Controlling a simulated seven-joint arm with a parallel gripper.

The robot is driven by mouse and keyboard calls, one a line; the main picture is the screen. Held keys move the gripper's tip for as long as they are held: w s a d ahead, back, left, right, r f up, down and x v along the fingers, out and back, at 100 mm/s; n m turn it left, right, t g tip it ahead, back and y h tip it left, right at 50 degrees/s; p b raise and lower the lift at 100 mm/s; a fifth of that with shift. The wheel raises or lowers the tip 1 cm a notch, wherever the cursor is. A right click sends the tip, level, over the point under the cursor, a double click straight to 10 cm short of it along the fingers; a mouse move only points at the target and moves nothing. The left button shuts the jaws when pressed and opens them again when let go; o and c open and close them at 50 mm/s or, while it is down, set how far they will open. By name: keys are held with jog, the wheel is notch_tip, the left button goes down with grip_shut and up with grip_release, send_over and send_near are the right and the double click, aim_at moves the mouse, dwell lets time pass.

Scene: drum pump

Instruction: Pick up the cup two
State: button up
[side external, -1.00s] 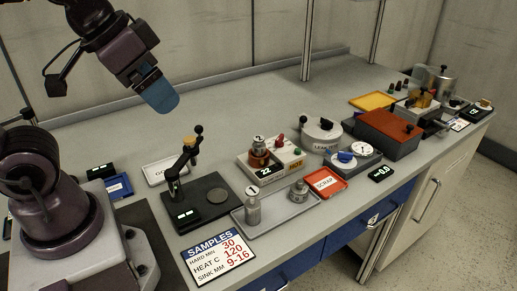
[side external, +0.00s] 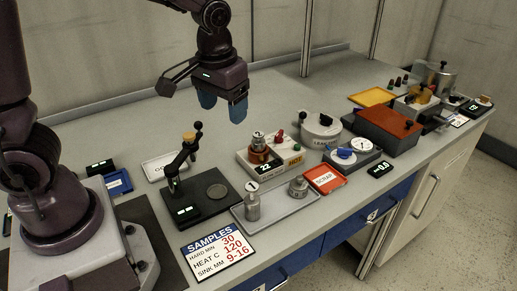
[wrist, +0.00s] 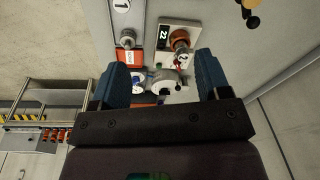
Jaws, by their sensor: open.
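Cup two, a small grey cup with a 2 on its top (side external: 258,137), stands upright on a copper-coloured seat on the white heater block (side external: 287,158), whose display reads 22. In the wrist view the cup (wrist: 181,46) shows above centre, a little right of the middle, beyond the fingertips. My gripper (side external: 222,104) is open and empty, with blue fingers pointing down. It hangs above the bench, left of and higher than the cup in the side view. In the wrist view its fingers (wrist: 162,64) spread wide, and nothing lies between them.
A grey tray (side external: 290,207) holds cup one (side external: 252,201) and another metal cup (side external: 298,187). A red scrap tray (side external: 325,180), a dark stand with a lever (side external: 194,205) and a leak-test pot (side external: 320,128) are close by.

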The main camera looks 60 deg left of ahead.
jog(key=w+a+f+n+y, duration=0.2)
jog(key=w+a+f+n, duration=0.2)
jog(key=w+f, duration=0.25)
jog(key=n+y, duration=0.1)
jog(key=n, duration=0.5)
send_near(258, 133)
jog(key=shift+t, duration=0.3)
jog(key=x, duration=0.2)
jog(key=s+x, duration=0.1)
jog(key=x, duration=0.1)
jog(key=shift+a+f, duration=0.3)
jog(key=shift+w+x, duration=0.2)
jog(key=shift+x, duration=1.2)
jog(key=shift+w+x, duration=0.2)
jog(key=shift+x, duration=1.15)
jog(key=shift+d, duration=0.1)
jog(key=c, duration=1.1)
